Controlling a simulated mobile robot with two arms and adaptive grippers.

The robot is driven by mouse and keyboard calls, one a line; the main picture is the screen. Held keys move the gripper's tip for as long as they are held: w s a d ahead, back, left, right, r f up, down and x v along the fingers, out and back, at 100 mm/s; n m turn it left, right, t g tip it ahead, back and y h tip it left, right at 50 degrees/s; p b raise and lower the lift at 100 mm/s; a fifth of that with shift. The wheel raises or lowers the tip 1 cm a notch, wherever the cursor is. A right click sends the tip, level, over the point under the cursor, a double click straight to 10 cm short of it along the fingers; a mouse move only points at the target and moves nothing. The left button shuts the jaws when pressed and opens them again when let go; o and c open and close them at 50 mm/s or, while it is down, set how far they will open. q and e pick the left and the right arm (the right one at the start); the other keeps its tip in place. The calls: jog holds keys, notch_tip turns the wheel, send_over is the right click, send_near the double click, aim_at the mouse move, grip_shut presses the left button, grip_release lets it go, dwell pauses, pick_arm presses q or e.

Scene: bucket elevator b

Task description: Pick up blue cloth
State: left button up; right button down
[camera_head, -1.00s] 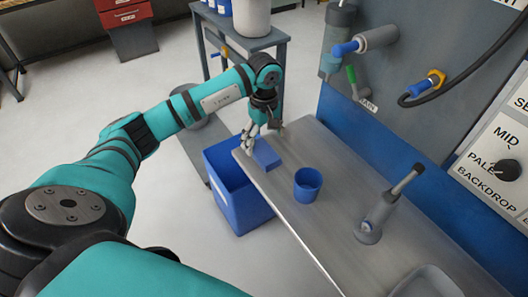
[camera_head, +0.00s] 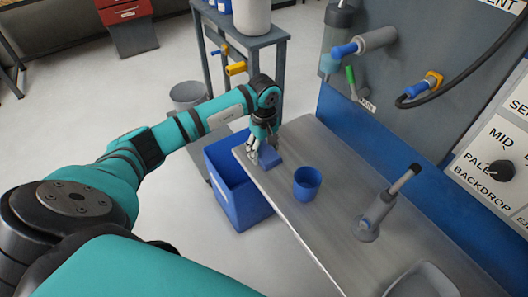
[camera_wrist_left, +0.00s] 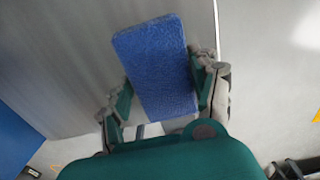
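The blue cloth (camera_head: 268,157) is a folded rectangular block near the far left end of the grey workbench (camera_head: 330,216). My left gripper (camera_head: 264,150) is low over it, fingers pointing down and spread. In the left wrist view, the cloth (camera_wrist_left: 158,65) lies between the two fingers of my left gripper (camera_wrist_left: 163,95), one along each long side. The fingers look open around it; whether the pads touch it I cannot tell. My right gripper is not in view.
A blue cup (camera_head: 307,184) stands right of the cloth. A large blue bin (camera_head: 238,199) sits below the bench's left edge. A grey stand-like fixture (camera_head: 367,230) rises nearer the front. A wall with pipes and a control panel (camera_head: 500,165) bounds the right side.

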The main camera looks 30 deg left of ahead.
aim_at(264, 150)
pick_arm(q)
jog(key=c, duration=0.5)
notch_tip(264, 150, up, 10)
jog(key=shift+b, duration=0.8)
jog(key=o, duration=0.6)
jog(key=c, duration=0.5)
jog(key=shift+o, duration=0.2)
